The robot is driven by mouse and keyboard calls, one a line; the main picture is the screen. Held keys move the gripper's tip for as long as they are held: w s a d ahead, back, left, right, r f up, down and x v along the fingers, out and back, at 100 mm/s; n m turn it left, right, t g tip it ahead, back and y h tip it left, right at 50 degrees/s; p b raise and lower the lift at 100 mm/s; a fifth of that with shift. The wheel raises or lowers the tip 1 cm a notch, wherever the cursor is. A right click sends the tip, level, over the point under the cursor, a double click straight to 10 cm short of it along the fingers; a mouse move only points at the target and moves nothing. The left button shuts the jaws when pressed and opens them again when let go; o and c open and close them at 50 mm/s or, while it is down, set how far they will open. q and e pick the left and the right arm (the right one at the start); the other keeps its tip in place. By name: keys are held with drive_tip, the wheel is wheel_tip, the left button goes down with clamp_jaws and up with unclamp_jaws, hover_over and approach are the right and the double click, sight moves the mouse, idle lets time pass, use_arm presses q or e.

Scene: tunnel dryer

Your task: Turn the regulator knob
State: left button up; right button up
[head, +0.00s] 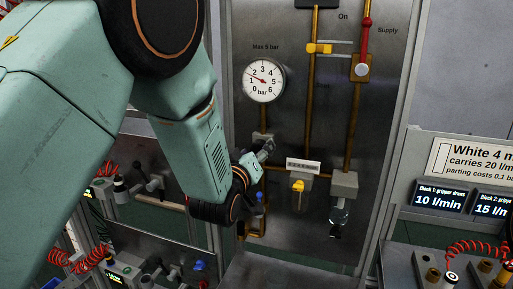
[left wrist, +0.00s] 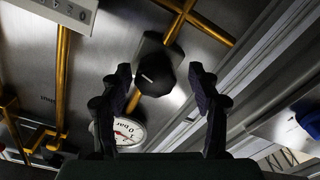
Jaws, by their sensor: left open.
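The regulator knob (left wrist: 155,74) is black and sits on a grey block on the brass piping in the left wrist view. My left gripper (left wrist: 160,76) is open, with one finger on each side of the knob and a gap visible on both sides. The gauge needle points to the left, low on the scale, around 1 to 2. The gauge also shows in the left wrist view (left wrist: 131,133). My right gripper is not in view.
A bench with fittings and red coiled hoses (head: 475,248) stands at right.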

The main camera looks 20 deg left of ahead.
use_arm(q)
drive_tip(key=shift+w+d+r, duration=0.1)
drive_tip(key=shift+w+d, duration=0.15)
drive_tip(key=shift+d+r, duration=0.1)
drive_tip(key=shift+d, duration=0.15)
drive_tip(key=shift+s, duration=0.15)
drive_tip(key=shift+a, duration=0.55)
drive_tip(key=shift+c, duration=1.7)
drive_tip(key=shift+d, duration=0.4)
drive_tip(key=c, duration=0.5)
drive_tip(key=shift+a, duration=0.2)
drive_tip(key=shift+c, duration=1.7)
